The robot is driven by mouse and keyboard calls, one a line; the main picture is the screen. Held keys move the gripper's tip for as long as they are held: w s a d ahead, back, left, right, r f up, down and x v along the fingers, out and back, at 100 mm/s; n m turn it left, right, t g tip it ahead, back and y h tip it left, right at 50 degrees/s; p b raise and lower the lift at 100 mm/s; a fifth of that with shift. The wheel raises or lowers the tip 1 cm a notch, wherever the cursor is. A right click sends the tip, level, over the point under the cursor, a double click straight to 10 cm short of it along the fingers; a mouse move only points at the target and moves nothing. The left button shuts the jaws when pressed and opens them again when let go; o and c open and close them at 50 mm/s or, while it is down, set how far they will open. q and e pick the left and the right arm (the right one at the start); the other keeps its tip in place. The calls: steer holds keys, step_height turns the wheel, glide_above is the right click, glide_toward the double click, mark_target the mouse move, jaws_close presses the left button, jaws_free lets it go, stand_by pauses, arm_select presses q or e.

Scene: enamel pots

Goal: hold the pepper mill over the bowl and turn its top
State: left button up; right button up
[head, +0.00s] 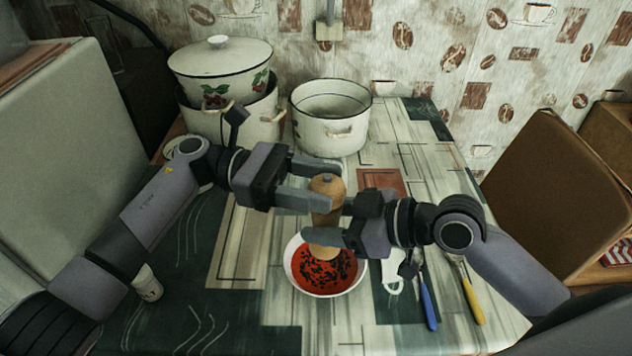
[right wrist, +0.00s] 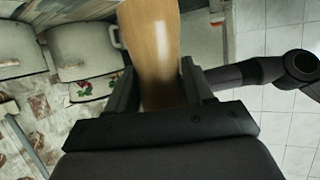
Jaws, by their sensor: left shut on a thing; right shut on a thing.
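The wooden pepper mill (head: 322,218) stands roughly upright over the bowl (head: 290,262), a white bowl with red contents and dark specks. My left gripper (head: 318,187) is shut on the mill's top, coming in from the left. My right gripper (head: 334,222) is lower and shut on the mill's body from the right. In the right wrist view the mill's body (right wrist: 152,50) sits between the fingers of my right gripper (right wrist: 153,80). The mill's lower end overlaps the bowl in the head view; the gap between them is hard to judge.
A lidded enamel pot (head: 215,65) sits on another pot (head: 213,122) at the back left. An open pot (head: 330,135) stands beside them. Blue-handled (head: 428,302) and yellow-handled (head: 470,298) utensils lie right of the bowl. A small white cup (head: 147,284) is at the left. Chairs flank the table.

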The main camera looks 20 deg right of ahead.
arm_select(q)
steer(key=shift+f, duration=0.1)
steer(key=o, duration=1.1)
steer(key=shift+c, duration=0.2)
steer(key=shift+w+a, duration=0.1)
steer(key=v, duration=1.1)
steer(key=shift+w+a, duration=0.15)
steer(key=shift+a, duration=0.2)
